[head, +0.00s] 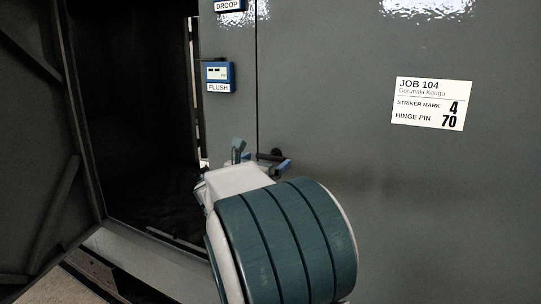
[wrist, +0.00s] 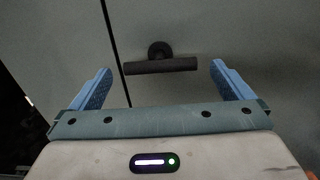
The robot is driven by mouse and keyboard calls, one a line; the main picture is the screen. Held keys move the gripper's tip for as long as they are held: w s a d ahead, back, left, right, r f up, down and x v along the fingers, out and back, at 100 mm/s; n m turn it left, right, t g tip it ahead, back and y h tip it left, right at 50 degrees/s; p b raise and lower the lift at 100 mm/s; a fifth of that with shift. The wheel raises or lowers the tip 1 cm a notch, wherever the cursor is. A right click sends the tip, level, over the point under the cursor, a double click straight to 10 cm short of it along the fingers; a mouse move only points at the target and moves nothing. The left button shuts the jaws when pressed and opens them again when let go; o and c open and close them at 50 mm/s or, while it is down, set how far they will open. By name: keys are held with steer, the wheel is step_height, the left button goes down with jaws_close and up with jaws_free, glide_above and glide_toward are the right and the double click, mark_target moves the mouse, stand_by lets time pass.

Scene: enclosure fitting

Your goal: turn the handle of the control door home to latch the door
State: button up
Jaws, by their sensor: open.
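The control door (head: 330,110) is the large grey panel on the right, and its edge seam runs down just left of the handle. The handle (wrist: 160,67) is a dark bar on a round boss, lying about level in the wrist view. In the head view the handle (head: 270,156) shows only in part, behind my gripper. My gripper (wrist: 158,82) is open, with its two blue fingers on either side of the handle bar, apart from its ends. In the head view my gripper (head: 262,158) is partly hidden by my wrist.
A dark open compartment (head: 140,110) lies to the left, with an open door leaf (head: 35,130) at the far left. A blue FLUSH gauge (head: 218,78) sits left of the seam. A white JOB 104 label (head: 428,104) is on the door.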

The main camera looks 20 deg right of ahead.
mark_target(269, 159)
steer(key=shift+x, duration=1.9)
steer(key=c, duration=0.7)
steer(key=shift+p, duration=0.3)
